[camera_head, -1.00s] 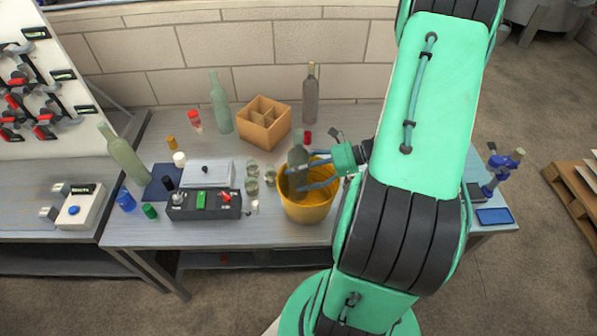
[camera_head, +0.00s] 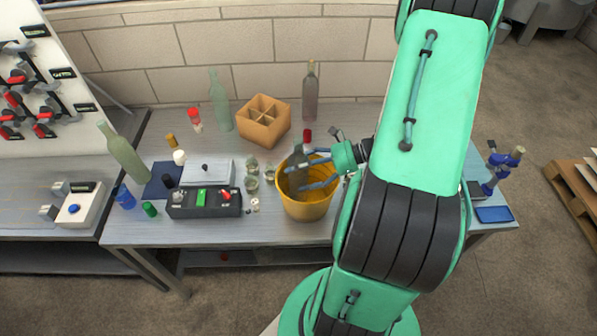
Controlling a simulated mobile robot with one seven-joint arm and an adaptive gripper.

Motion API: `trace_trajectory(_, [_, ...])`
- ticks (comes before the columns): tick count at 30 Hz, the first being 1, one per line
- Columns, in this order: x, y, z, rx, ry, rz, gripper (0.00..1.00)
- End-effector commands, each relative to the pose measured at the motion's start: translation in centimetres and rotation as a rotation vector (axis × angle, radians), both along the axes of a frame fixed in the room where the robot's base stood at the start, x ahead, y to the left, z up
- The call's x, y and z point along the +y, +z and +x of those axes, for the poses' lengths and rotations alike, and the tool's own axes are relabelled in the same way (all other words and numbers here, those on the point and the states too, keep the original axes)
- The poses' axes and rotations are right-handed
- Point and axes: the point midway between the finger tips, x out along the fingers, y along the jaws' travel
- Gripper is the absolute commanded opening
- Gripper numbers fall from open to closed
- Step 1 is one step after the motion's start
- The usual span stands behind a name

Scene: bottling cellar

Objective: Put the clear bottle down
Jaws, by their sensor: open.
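A greyish see-through bottle (camera_head: 298,178) stands inside the yellow bucket (camera_head: 306,209), its lower part hidden by the bucket wall. It looks nearly upright, with its neck above the rim. My gripper (camera_head: 295,172) reaches in from the right over the bucket. Its two blue-grey fingers are open, one on either side of the bottle. I cannot tell whether they touch it.
A divided wooden box (camera_head: 263,132) stands behind the bucket, with a red-topped item (camera_head: 307,135) beside it. Small glass jars (camera_head: 252,183) and a black control box (camera_head: 204,204) are left of the bucket. A blue-edged tray (camera_head: 494,215) lies at the right end. The front table strip is mostly clear.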

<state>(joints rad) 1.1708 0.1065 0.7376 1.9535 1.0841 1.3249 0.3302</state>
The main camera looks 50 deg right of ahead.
Motion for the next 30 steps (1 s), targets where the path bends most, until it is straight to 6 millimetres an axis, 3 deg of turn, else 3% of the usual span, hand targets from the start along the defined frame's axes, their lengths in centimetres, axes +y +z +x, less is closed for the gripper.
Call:
trace_trajectory(11, [-2.0, 2.1, -2.0, 0.001, -0.002, -0.001, 0.83])
trace_trajectory(21, [-2.0, 7.4, -2.0, -0.001, 0.001, -0.001, 0.83])
trace_trajectory(30, [-1.9, 8.9, -2.0, 0.0, 0.0, 0.0, 0.83])
